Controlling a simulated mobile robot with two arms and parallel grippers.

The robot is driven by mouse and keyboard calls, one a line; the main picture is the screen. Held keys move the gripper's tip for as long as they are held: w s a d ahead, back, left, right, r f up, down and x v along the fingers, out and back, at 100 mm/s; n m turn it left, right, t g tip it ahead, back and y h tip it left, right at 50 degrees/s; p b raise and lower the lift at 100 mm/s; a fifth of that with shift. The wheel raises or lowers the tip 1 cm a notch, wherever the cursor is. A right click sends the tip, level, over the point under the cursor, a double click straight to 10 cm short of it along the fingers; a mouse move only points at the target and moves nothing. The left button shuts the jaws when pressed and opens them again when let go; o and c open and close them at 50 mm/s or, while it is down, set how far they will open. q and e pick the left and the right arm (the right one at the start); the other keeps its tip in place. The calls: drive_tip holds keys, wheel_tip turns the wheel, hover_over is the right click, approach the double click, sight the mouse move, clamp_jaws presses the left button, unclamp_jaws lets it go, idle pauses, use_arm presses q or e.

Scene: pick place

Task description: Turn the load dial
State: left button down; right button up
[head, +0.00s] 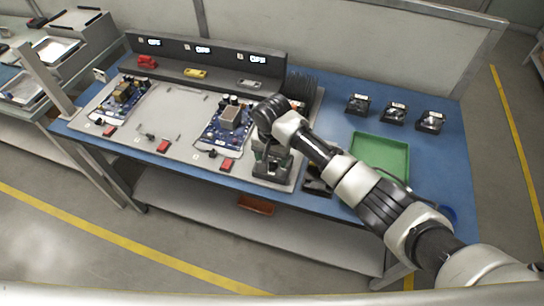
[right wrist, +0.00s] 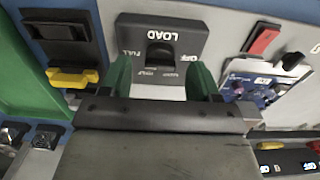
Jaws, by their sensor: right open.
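The load dial (right wrist: 160,53) is a dark knob on a grey panel (right wrist: 190,30) marked LOAD, with FULL on its left and OFF on its right. My right gripper (right wrist: 162,80) is open, its two green fingers on either side of the lower part of the panel, with the knob between and just beyond them. I cannot tell whether the fingers touch the panel. In the head view my right gripper (head: 270,160) is over the front right of the grey board, and it and my arm largely hide the dial. My left gripper is not in view.
Circuit boards (head: 228,122) and red switches (head: 228,165) lie to the left on the grey board. A back panel (head: 205,60) shows several small displays, at least one reading OFF. A green tray (head: 380,152) and black parts (head: 393,113) sit on the blue table to the right.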

drive_tip(key=shift+f, duration=0.3)
drive_tip(key=c, duration=0.9)
drive_tip(key=shift+c, duration=0.2)
